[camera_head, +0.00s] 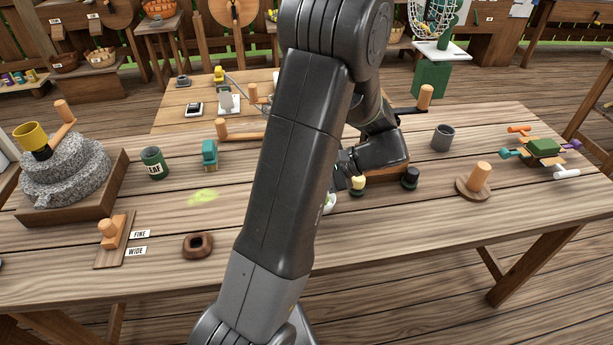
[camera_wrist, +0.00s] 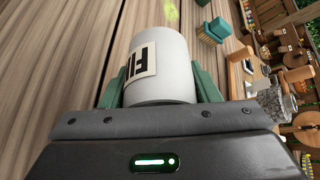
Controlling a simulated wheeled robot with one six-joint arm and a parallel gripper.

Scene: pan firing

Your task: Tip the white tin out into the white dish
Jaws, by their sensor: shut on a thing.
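My gripper (camera_wrist: 158,88) is shut on the white tin (camera_wrist: 178,75), with a green finger on either side of it in the wrist view. The tin has a pale label with dark letters, partly readable as "FI", turned on its side. The wrist view is rolled, with the tabletop along its left. In the head view my arm hides the gripper and most of what it holds. A small white and green shape (camera_head: 330,203) shows just right of my arm, too covered to name. I cannot make out the white dish for sure.
Left of my arm are a teal brush (camera_head: 209,154), a green tin (camera_head: 154,162), a brown bowl (camera_head: 198,245) and a stone mill (camera_head: 62,172). A yellow-green patch (camera_head: 202,195) marks the table. Right are a grey cup (camera_head: 442,138) and a wooden knob (camera_head: 479,178).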

